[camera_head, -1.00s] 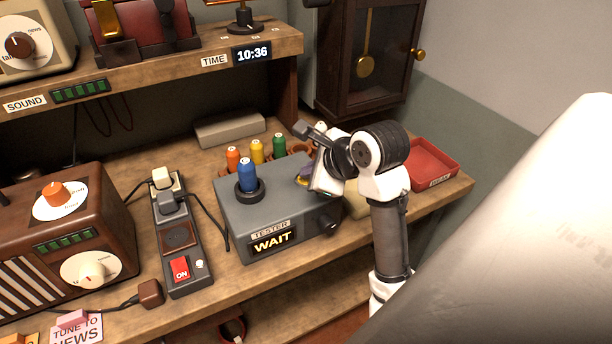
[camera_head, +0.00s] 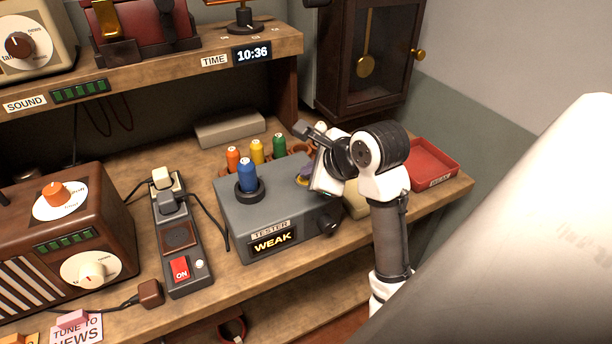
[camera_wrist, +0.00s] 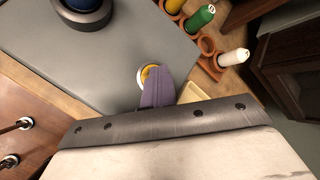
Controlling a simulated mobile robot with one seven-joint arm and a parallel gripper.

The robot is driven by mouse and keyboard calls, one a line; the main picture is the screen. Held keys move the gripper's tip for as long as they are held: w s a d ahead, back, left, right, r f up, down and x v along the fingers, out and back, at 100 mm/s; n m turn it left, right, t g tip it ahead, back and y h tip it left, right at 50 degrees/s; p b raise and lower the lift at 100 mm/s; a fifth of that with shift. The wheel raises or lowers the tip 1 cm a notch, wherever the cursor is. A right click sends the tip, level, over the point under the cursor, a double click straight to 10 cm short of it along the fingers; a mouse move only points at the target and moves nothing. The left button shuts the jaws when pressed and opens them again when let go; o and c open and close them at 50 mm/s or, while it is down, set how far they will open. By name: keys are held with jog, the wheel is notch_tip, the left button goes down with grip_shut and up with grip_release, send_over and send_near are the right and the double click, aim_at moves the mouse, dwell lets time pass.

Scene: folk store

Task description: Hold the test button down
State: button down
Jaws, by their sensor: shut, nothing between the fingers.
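The grey tester box (camera_head: 262,205) stands on the wooden counter, and its front display (camera_head: 272,242) reads WEAK. A blue battery-like cylinder (camera_head: 247,174) stands upright in the round socket on its top. My gripper (camera_head: 306,173) is at the right of the box top, its purple fingers shut and pointing down. In the wrist view the purple fingertips (camera_wrist: 155,84) lie over the test button, a yellow disc in a pale ring (camera_wrist: 143,77). The fingers cover part of the button, and how far it is pressed cannot be seen directly.
Orange, yellow and green cylinders (camera_head: 257,151) stand in a rack behind the tester. A red tray (camera_head: 434,160) lies to the right. A power strip (camera_head: 180,240) with plugs and a brown radio (camera_head: 70,235) are to the left. A clock case (camera_head: 365,60) stands behind.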

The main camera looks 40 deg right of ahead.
dwell(0.4)
jog(key=shift+r+p, duration=0.85)
jog(key=shift+p, duration=0.4)
jog(key=shift+r, duration=0.15)
notch_tip(320, 180, up, 5)
jog(key=p, duration=0.6)
jog(key=shift+f, duration=0.2)
